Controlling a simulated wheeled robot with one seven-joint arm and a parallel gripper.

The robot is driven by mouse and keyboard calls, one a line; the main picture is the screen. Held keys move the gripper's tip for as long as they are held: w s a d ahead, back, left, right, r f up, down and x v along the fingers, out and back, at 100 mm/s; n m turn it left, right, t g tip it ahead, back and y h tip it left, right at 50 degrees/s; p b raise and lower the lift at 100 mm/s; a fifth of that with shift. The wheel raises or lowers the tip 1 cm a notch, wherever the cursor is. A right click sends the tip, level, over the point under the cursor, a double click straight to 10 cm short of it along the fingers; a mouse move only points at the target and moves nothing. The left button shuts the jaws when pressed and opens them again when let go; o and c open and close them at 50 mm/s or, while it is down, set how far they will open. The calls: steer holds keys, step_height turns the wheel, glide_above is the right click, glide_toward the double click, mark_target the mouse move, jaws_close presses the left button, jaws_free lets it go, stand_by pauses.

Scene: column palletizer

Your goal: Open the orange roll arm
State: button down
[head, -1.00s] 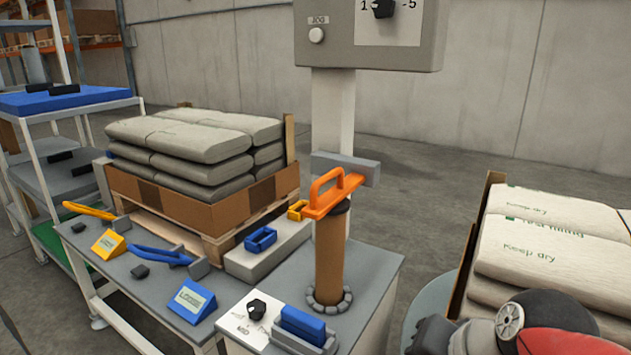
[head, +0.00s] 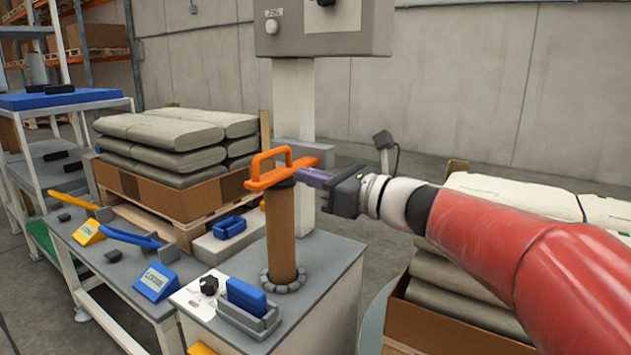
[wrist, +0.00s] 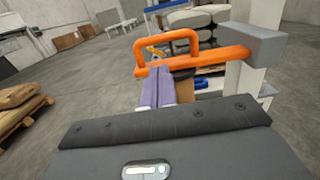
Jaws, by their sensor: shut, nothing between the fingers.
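The orange roll arm (head: 284,174) lies level across the top of the brown roll (head: 280,230), its loop handle standing up. One end of the arm meets a grey block (head: 303,152) on the white post. My gripper (head: 303,174) reaches in from the right, with its purple fingers shut and empty. The fingertips are close beside the roll arm at the top of the roll. In the wrist view the shut fingers (wrist: 158,84) point at the orange arm (wrist: 195,58), just under its handle. I cannot tell whether they touch it.
A grey control box (head: 325,28) tops the white post. Stacked grey bags (head: 175,140) sit in a carton on a pallet at left. Pale bags (head: 510,195) stand at right behind my arm. Blue and yellow levers (head: 130,238) line the bench.

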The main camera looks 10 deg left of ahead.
mark_target(289, 161)
steer(key=x, duration=0.6)
steer(key=shift+r, duration=0.1)
